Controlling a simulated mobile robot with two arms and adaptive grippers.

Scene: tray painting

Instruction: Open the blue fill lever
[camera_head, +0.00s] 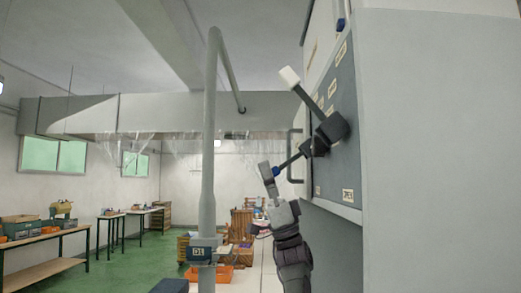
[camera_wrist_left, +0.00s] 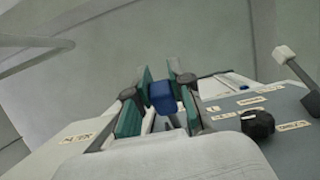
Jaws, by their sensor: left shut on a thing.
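The blue fill lever's blue handle (camera_head: 276,171) is at the end of a dark rod, which slants down and left from the dark panel (camera_head: 335,175). My left gripper (camera_head: 268,174) reaches up from below and is shut on this handle. In the left wrist view the blue handle (camera_wrist_left: 162,97) sits between the two green-padded fingers of my left gripper (camera_wrist_left: 160,86). The fingers hide part of the handle, and the lever's base is partly hidden. My right gripper is not in view.
A white-tipped lever (camera_head: 290,76) sticks out up and left from the panel, close above. A dark knob (camera_wrist_left: 257,123) and labels sit beside it in the wrist view. A handle bar (camera_head: 293,156) lines the panel's edge. A vertical grey pipe (camera_head: 208,130) stands to the left.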

